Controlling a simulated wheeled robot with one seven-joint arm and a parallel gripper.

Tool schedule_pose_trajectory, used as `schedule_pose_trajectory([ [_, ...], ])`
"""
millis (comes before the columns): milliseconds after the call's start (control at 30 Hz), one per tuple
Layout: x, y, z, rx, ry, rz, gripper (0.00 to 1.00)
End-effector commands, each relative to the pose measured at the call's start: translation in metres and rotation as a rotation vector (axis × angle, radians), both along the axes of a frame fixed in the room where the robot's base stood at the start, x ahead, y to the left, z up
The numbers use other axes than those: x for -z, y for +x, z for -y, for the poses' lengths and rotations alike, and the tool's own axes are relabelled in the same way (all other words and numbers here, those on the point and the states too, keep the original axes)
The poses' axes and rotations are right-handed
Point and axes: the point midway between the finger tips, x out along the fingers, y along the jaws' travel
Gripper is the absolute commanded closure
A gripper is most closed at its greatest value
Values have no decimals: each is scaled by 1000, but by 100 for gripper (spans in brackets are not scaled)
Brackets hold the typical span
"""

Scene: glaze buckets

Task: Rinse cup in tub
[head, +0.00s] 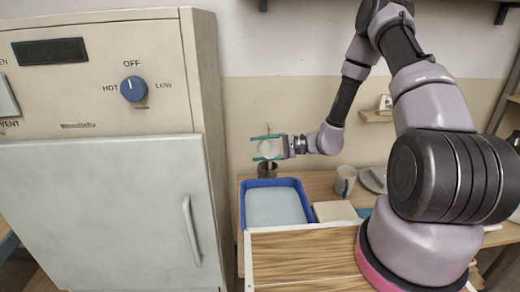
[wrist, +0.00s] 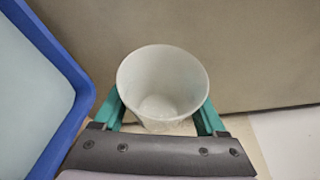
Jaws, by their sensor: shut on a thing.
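A pale, whitish cup (wrist: 162,85) is held between the two green fingers of my gripper (wrist: 165,122). In the wrist view I look into its open mouth and the inside looks empty. In the head view the cup (head: 269,148) is in my gripper (head: 267,149), held in the air above and behind the blue tub (head: 246,205). The tub holds a flat pale blue surface that looks like water. In the wrist view the blue tub (wrist: 75,82) is at the left edge, beside the cup and apart from it.
A dark pot (head: 267,170) stands behind the tub, below my gripper. A mug (head: 345,180), a plate (head: 374,179) and a pale block (head: 335,211) are on the table to the right. A large kiln-like cabinet (head: 110,200) stands at the left, close to the tub.

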Motion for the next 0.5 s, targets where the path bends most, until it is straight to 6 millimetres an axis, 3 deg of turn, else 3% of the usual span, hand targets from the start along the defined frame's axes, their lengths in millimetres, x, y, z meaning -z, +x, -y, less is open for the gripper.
schedule_pose_trajectory([
  [233, 5, -3, 2, 6, 75, 283, 92],
  [500, -2, -14, 5, 5, 146, 575, 92],
])
